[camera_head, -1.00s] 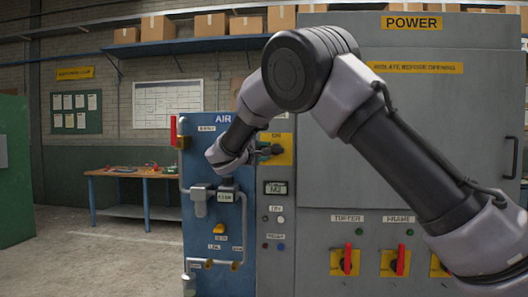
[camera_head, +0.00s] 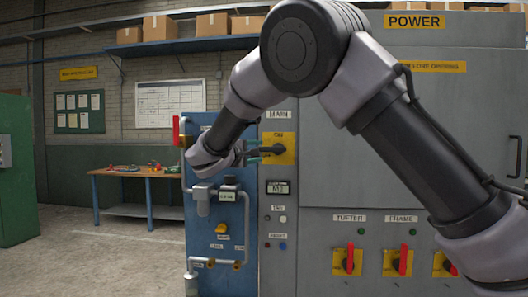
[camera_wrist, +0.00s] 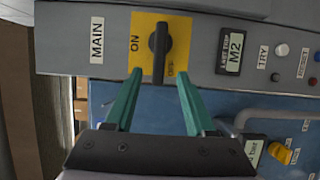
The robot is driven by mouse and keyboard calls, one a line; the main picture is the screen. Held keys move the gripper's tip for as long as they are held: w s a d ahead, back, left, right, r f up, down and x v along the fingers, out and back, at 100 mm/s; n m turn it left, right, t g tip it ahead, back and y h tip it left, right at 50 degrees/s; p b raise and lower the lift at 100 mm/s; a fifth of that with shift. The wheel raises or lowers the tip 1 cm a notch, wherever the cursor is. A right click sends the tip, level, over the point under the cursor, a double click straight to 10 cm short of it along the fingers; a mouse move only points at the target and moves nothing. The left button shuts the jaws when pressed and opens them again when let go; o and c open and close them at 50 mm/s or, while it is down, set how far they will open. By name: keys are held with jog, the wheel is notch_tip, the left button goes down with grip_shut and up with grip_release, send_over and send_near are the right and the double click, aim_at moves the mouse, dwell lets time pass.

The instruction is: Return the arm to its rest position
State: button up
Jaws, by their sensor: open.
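My gripper (camera_head: 258,153) is in front of the yellow MAIN switch plate (camera_head: 288,147) on the grey cabinet. In the wrist view my gripper (camera_wrist: 157,84) shows two green fingers, spread apart and empty. The black rotary knob (camera_wrist: 159,52) stands between and just beyond the fingertips, apart from them. The knob lies in line with the arm's fingers, upright between the ON and OFF marks. My arm crosses the head view from the lower right, bent at a high elbow.
The grey POWER cabinet (camera_head: 455,130) fills the right, with red TUFTER (camera_head: 349,258) and FRAME (camera_head: 403,262) handles. A workbench (camera_head: 133,175) is at the back left. Floor at left is clear.

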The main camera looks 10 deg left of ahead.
jog(key=shift+v, duration=1.15)
jog(key=s+d+f+m+g, duration=0.15)
jog(key=d+m+g, duration=0.3)
jog(key=d, duration=1.05)
jog(key=d+f+m+g, duration=0.25)
jog(key=d+g, duration=0.25)
jog(key=d, duration=0.9)
jog(key=s+d+m+g+y, duration=0.3)
jog(key=s+d+m+y, duration=0.1)
jog(key=s+d, duration=0.55)
jog(key=s+m+t+y, duration=0.3)
jog(key=s+m+y, duration=0.2)
jog(key=s, duration=1.1)
jog(key=shift+d+r+m, duration=0.4)
jog(key=shift+d+m, duration=0.05)
jog(key=shift+m, duration=0.35)
